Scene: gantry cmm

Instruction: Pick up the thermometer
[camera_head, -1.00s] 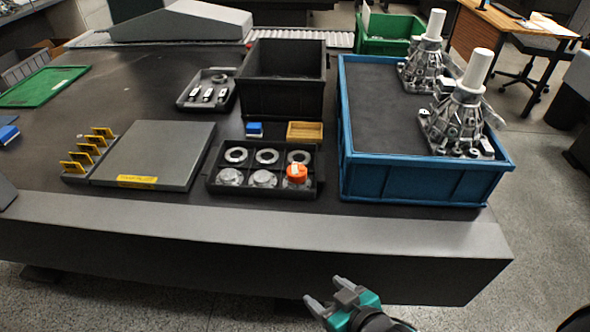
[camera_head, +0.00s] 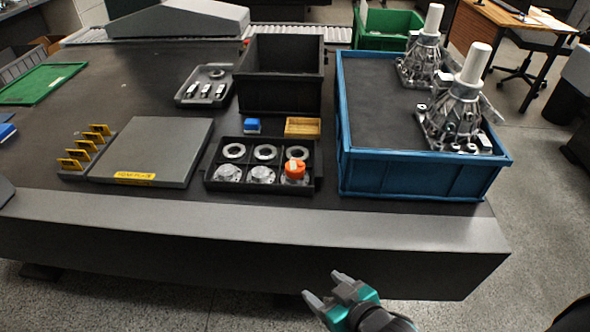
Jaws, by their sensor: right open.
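No thing in view is clearly recognisable as a thermometer. A small orange object (camera_head: 295,170) sits at the front right compartment of a black divided tray (camera_head: 213,187), on top of a metal part; its details are too small to tell. My right gripper (camera_head: 324,287) is open and empty at the bottom of the view, in front of the bench's front edge and apart from everything on the bench. My left gripper is not in view.
The dark bench (camera_head: 110,98) also holds a flat grey plate (camera_head: 155,150), yellow upright pieces (camera_head: 84,150), a black bin (camera_head: 280,105), a small grey tray (camera_head: 186,99) and a small wooden box (camera_head: 303,127). A blue crate (camera_head: 420,180) with metal castings (camera_head: 458,115) stands at right.

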